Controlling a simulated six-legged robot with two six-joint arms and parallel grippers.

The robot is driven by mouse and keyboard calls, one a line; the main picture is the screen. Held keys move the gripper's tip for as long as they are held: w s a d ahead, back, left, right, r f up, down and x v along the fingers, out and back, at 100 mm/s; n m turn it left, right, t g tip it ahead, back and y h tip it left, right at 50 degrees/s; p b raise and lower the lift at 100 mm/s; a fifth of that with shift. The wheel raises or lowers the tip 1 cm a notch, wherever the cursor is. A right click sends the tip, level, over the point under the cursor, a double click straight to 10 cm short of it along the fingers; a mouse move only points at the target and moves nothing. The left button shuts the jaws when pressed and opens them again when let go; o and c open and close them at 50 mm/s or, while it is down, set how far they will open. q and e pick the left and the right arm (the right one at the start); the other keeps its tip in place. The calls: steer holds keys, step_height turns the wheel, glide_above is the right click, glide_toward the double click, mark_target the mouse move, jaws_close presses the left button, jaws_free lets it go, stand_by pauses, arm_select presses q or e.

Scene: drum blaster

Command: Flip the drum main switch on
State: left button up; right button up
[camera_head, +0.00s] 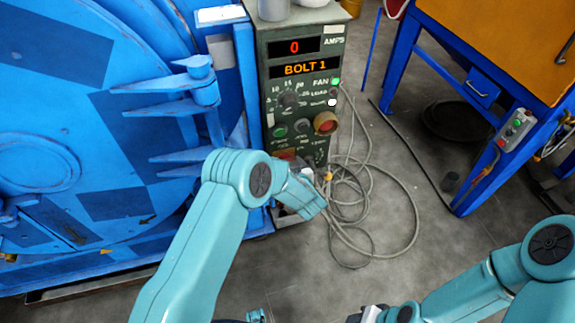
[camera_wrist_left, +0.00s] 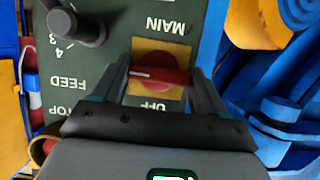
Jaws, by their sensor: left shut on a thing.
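The main switch (camera_wrist_left: 158,75) is a red handle on a yellow plate, set in the green control panel (camera_head: 329,46). In the left wrist view, the labels MAIN and OFF appear upside down on either side of it. The handle lies roughly level across that picture. My left gripper (camera_wrist_left: 163,88) is shut on the handle, one finger at each end. In the head view, the left hand (camera_head: 297,192) is low in front of the panel, and the switch (camera_head: 285,154) is partly hidden. My right gripper (camera_head: 372,314) is at the bottom edge, with its jaws unclear.
The panel shows a red 0 and BOLT 1, with a lit green lamp (camera_head: 336,81), a feed knob (camera_wrist_left: 78,25) and a red button (camera_head: 326,123). The blue drum (camera_head: 60,110) stands at the left. Grey cables (camera_head: 385,240) lie on the floor. A blue-framed cabinet (camera_head: 482,88) stands right.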

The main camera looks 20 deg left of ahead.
arm_select(q)
steer(key=o, duration=1.1)
steer(key=shift+c, duration=0.2)
steer(key=shift+d, duration=0.1)
steer(key=p+v, duration=0.1)
steer(key=v, duration=1.5)
steer(key=shift+p, duration=0.4)
steer(key=shift+d, duration=0.1)
